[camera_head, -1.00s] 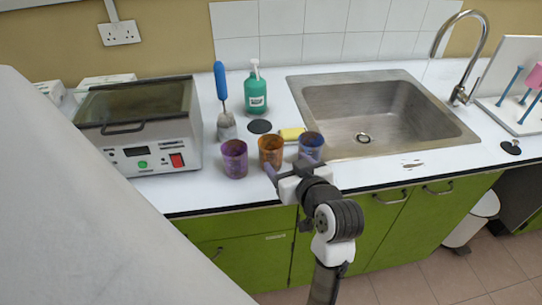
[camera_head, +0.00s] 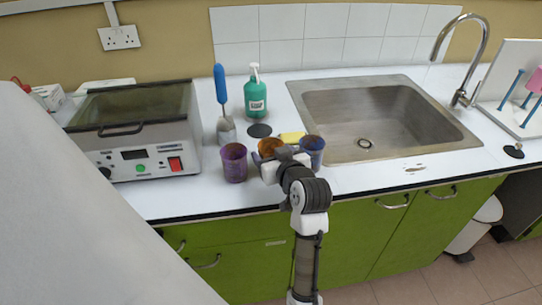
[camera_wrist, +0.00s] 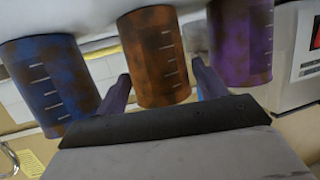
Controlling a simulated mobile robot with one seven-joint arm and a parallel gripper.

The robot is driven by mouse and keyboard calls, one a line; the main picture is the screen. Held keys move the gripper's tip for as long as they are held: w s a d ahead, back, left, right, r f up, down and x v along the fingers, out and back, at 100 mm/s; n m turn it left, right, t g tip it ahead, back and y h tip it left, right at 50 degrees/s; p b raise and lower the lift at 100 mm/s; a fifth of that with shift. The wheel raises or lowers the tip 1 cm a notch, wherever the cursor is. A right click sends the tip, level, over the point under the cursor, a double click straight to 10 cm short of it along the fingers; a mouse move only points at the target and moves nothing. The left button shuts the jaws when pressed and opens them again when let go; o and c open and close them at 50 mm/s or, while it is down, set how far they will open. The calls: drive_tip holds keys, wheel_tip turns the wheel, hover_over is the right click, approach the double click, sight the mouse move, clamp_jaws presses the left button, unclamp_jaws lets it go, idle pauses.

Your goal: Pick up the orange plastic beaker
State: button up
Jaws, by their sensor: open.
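The orange plastic beaker (camera_head: 268,146) stands on the white counter, the middle one of three stained beakers. My gripper (camera_head: 278,158) is at its front and hides much of its body. In the wrist view the orange beaker (camera_wrist: 155,58) has white marks and lies between the two purplish fingers of my gripper (camera_wrist: 162,86). The fingers are open, with a visible gap on each side of the beaker.
A purple beaker (camera_head: 234,163) stands close on the left and a blue beaker (camera_head: 313,150) close on the right. A yellow sponge (camera_head: 292,138) and a green bottle (camera_head: 255,95) are behind. The sink (camera_head: 365,143) is at right, a lidded machine (camera_head: 140,160) at left.

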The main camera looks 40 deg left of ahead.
drive_tip(key=shift+x, duration=0.85)
drive_tip(key=shift+c, duration=0.4)
drive_tip(key=c, duration=0.7)
drive_tip(key=shift+o, duration=0.2)
drive_tip(key=shift+r, duration=0.1)
